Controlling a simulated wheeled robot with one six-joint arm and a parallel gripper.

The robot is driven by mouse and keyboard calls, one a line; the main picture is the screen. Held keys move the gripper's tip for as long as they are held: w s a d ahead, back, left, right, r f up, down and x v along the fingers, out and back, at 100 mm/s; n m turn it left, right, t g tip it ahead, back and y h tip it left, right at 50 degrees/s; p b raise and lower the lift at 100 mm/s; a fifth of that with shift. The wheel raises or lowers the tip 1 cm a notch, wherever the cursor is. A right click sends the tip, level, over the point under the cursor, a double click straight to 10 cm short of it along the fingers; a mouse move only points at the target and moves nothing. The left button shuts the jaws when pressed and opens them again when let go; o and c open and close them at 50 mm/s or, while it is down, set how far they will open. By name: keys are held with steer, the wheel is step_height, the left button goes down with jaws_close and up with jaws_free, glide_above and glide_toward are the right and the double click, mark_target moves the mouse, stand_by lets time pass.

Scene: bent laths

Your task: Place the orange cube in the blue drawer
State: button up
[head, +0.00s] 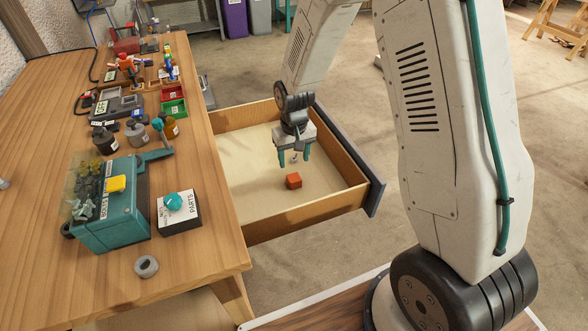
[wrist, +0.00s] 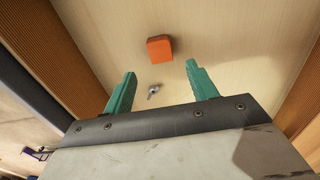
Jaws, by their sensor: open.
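The orange cube (head: 293,181) lies on the pale floor of an open wooden drawer (head: 320,205). The drawer's front panel (head: 376,196) looks dark slate blue-grey. My gripper (head: 294,162) hangs over the drawer with its green fingers pointing down, open and empty. In the wrist view the orange cube (wrist: 159,48) lies beyond the fingertips, not between them, and apart from my gripper (wrist: 161,72). A small metal piece (wrist: 153,91) lies on the drawer floor between the fingers in that view; I cannot tell what it is.
The workbench (head: 115,285) left of the drawer holds a teal bin (head: 110,230), a parts box (head: 180,212), a grey ring (head: 146,267), small jars and red and green trays (head: 173,108). The drawer walls stand around my gripper. Much of the drawer floor is bare.

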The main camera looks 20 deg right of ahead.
steer(key=s+d+r, duration=0.1)
steer(key=s+r, duration=0.5)
steer(key=r, duration=0.5)
steer(key=s+d+r, duration=0.1)
steer(key=s+r, duration=0.5)
steer(key=r, duration=0.4)
steer(key=s+r, duration=0.4)
steer(key=s, duration=0.5)
steer(key=s+d+r+t, duration=0.1)
steer(key=s+r, duration=0.3)
steer(key=s, duration=0.5)
steer(key=shift+s, duration=0.2)
